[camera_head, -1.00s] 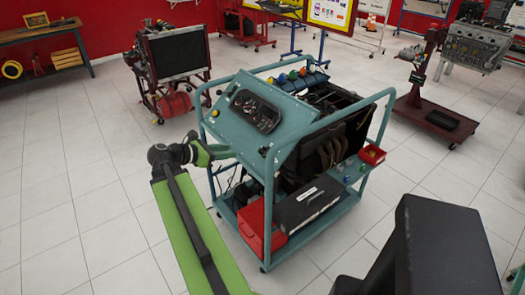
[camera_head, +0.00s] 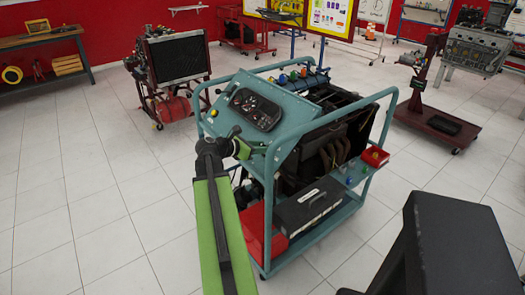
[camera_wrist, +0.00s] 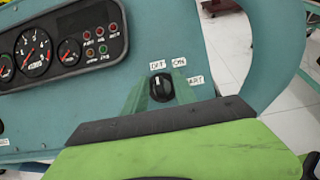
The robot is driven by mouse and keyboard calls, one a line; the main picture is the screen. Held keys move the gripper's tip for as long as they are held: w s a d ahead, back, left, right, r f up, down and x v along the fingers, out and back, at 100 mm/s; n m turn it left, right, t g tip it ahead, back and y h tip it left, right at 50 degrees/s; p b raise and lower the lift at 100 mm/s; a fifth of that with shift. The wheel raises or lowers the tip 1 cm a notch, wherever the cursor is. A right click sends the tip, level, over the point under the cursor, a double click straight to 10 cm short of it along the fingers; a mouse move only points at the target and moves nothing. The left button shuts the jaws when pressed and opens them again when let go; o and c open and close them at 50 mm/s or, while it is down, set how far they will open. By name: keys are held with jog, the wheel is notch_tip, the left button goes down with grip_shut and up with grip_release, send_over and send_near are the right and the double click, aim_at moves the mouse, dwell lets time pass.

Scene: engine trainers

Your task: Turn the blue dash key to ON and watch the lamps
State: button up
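The dash key (camera_wrist: 161,88) shows as a black knob, not blue, low on the teal dash panel (camera_wrist: 128,72) in the wrist view. Its white mark points up, towards the OFF label. ON and a partly covered START label lie to its right. My gripper (camera_wrist: 160,80) has its two green fingers apart, one on each side of the knob; I cannot tell whether they touch it. The small red, amber and green lamps (camera_wrist: 100,38) look dim.
Round gauges (camera_wrist: 34,52) sit beside the lamps in a black cluster. A teal tube frame (camera_head: 268,215) surrounds the engine trainer, with a bar close by the key. A radiator stand (camera_head: 175,75) is behind left. The floor at left is clear.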

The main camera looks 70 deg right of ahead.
jog(key=shift+s+d, duration=0.1)
grip_shut()
jog(key=shift+f+m, duration=0.1)
jog(key=shift+m, duration=0.3)
jog(key=m+g+y, duration=0.1)
jog(key=m, duration=0.3)
jog(key=shift+g+p, duration=0.3)
jog(key=shift+a+m+g+y+p, duration=0.1)
jog(key=shift+m+g+y+p, duration=0.25)
jog(key=shift+m+y, duration=0.65)
jog(key=shift+a+m+g+y+p, duration=0.1)
jog(key=shift+m+g+y+p, duration=0.25)
jog(key=shift+m, duration=1.25)
